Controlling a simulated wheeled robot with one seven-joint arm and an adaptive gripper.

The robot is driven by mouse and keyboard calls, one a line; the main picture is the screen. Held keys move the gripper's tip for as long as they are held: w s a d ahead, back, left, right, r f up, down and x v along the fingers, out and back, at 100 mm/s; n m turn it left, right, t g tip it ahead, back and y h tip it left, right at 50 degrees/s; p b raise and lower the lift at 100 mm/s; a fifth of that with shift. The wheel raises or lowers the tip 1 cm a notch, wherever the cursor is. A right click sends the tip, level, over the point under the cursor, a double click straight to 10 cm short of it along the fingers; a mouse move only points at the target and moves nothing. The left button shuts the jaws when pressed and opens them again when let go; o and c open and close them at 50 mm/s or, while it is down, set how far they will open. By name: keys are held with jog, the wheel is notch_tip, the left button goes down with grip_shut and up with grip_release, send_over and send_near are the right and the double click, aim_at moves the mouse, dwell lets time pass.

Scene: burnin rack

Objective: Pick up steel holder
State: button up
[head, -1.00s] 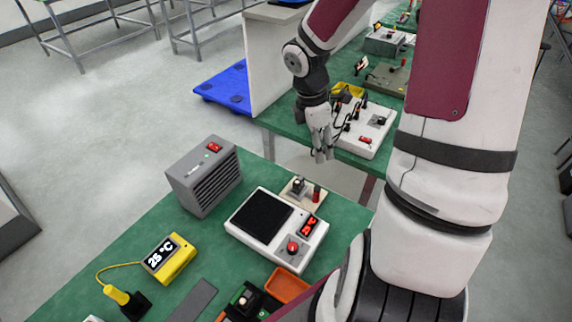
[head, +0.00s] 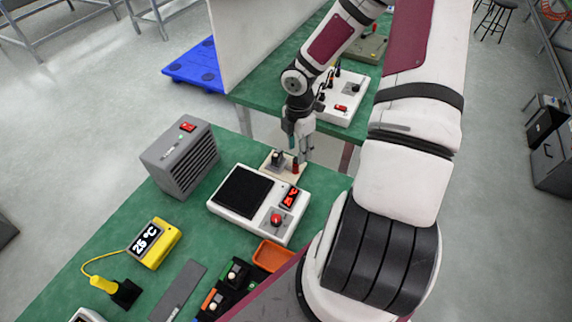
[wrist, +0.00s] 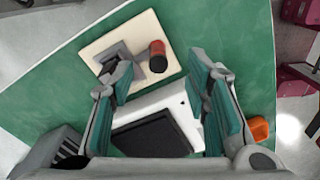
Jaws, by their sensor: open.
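A small grey metal piece, seemingly the steel holder (head: 277,158), sits on a beige board (wrist: 102,42) at the far end of the green table. It also shows in the wrist view (wrist: 124,62), left of a red and black cylinder (wrist: 157,56). My gripper (head: 302,154) is open and empty just above the board's far right side in the head view. In the wrist view its two fingers (wrist: 167,85) stand apart; the left fingertip overlaps the grey piece's lower edge in the picture. Whether they touch I cannot tell.
A white device with a black plate (head: 245,192) stands right beside the board. A grey vented box (head: 180,160), a yellow thermometer (head: 154,244) and an orange tray (head: 272,256) share the table. Another green table (head: 260,92) with equipment stands beyond a gap.

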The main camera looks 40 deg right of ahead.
aim_at(296, 159)
jog(key=shift+a+f, duration=0.15)
jog(key=shift+f, duration=1.3)
jog(key=shift+a+f, duration=0.15)
jog(key=shift+f, duration=1.3)
grip_shut()
